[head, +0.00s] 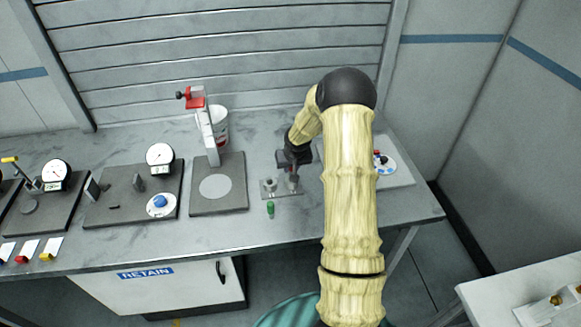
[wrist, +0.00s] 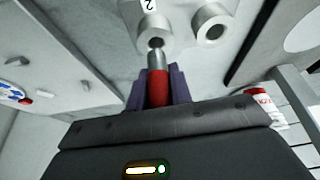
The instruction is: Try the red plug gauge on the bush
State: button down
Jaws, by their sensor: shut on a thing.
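My gripper (head: 291,172) is over a small grey plate (head: 292,195) on the bench. In the wrist view its purple fingers (wrist: 157,88) are shut on the red plug gauge (wrist: 158,88). The gauge's bare metal end (wrist: 156,60) points at the bore of a grey bush (wrist: 135,22) with a white label marked 2. The tip is at or just short of the bore's mouth; I cannot tell whether it touches. A second round grey piece with a hole (wrist: 212,24) stands beside that bush; one grey piece shows in the head view (head: 270,184).
A green plug gauge (head: 270,210) stands in front of the plate. A dark board with a pale disc (head: 216,187) and a red-topped stand are to the left, with dial gauges beyond. A tray with a round dial (head: 384,163) is right, behind my arm.

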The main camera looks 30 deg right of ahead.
jog(key=shift+w+f+b, duration=0.1)
jog(key=shift+f+b, duration=0.3)
jog(key=shift+f, duration=0.3)
jog(key=shift+f+b, duration=0.45)
jog(key=shift+f, duration=0.05)
dwell(2.5)
jog(key=shift+r, duration=0.1)
jog(key=shift+r+p, duration=2)
jog(key=shift+r, duration=0.5)
jog(key=shift+a+f, duration=0.1)
jog(key=shift+a, duration=0.05)
